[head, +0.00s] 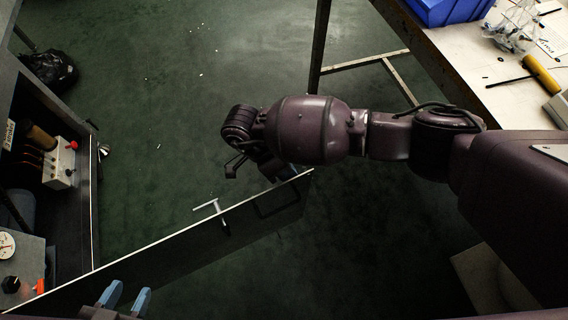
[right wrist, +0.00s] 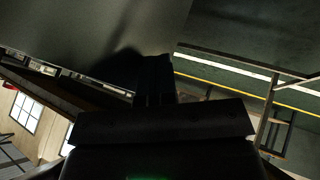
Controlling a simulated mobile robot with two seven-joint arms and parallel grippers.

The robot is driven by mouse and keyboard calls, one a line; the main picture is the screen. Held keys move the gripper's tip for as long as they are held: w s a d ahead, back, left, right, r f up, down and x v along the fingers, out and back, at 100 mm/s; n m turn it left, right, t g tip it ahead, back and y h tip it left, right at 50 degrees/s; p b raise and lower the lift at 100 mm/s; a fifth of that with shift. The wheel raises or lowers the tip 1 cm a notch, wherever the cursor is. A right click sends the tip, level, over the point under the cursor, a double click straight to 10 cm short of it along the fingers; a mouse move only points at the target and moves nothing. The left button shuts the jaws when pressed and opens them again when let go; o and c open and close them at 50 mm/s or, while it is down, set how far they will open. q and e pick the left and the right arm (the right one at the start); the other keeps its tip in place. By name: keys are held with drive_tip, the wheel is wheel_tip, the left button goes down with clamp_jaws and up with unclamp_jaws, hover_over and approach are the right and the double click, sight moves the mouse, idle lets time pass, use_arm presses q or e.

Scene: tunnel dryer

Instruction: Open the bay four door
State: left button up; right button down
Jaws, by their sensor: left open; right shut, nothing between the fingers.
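A dark door panel (head: 165,248) with a pale top edge stands swung out into the aisle, running from the lower left to the middle of the head view. A T-shaped metal handle (head: 215,210) sticks out from its face. No bay number is readable. My right gripper (head: 284,174) is at the door's free end, partly hidden behind its edge; it is shut and empty. In the right wrist view its dark fingers (right wrist: 155,78) are close to a grey panel (right wrist: 95,35); contact cannot be told. My left gripper (head: 123,298) is open and empty at the bottom edge, near the door.
An open cabinet (head: 78,210) with a switch box (head: 60,163) stands at the left. A black bag (head: 48,70) lies beyond it. A workbench (head: 470,60) with a blue bin (head: 440,10) and tools is at the upper right. The green floor between is mostly clear.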

use_arm(q)
drive_tip(key=shift+s+a+r+n+g+p, duration=0.4)
drive_tip(key=shift+s+r+g+p, duration=0.35)
drive_tip(key=shift+p, duration=2.6)
use_arm(e)
drive_tip(key=s+d+m+g+y, duration=0.1)
drive_tip(key=s+d, duration=0.5)
drive_tip(key=s, duration=1)
drive_tip(key=shift+d+m, duration=0.2)
drive_tip(key=shift+m, duration=0.7)
use_arm(q)
drive_tip(key=shift+f, duration=0.1)
use_arm(e)
drive_tip(key=shift+w+r, duration=0.1)
drive_tip(key=shift+r, duration=0.05)
use_arm(q)
drive_tip(key=shift+s+a+n+y+p, duration=0.15)
drive_tip(key=shift+s+n+y+p, duration=0.2)
drive_tip(key=shift+p, duration=0.55)
use_arm(e)
drive_tip(key=v, duration=1)
drive_tip(key=shift+w+a+r, duration=0.2)
drive_tip(key=shift+w+r, duration=0.05)
drive_tip(key=shift+w, duration=0.05)
drive_tip(key=shift+g, duration=0.3)
